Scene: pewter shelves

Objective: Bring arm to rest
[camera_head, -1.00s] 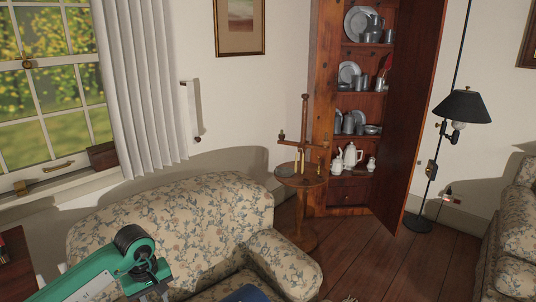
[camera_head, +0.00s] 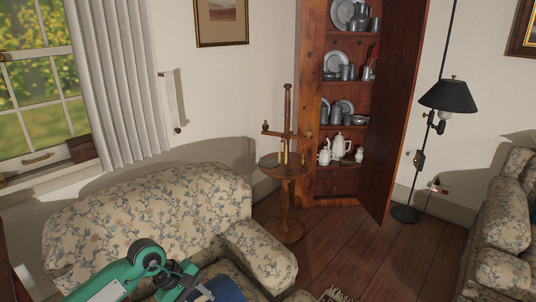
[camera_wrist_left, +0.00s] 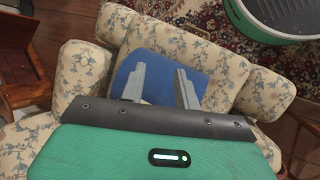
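My left arm, green with a dark round joint, comes in at the bottom left of the head view. Its gripper shows in the left wrist view (camera_wrist_left: 161,70) with two grey fingers spread apart and nothing between them. The fingers point over a blue cushion (camera_wrist_left: 158,62) on the seat of a floral armchair (camera_wrist_left: 83,72). The cushion is partly seen at the bottom of the head view (camera_head: 224,289). I cannot tell the height of the fingers above it. My right arm and gripper are in neither view.
Behind the armchair stand a small round wooden table (camera_head: 287,171) and an open wooden cabinet (camera_head: 310,100) with pewter dishes. A black floor lamp (camera_head: 449,96) and another floral seat (camera_head: 500,235) are at right. Bare wooden floor (camera_head: 350,245) lies between.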

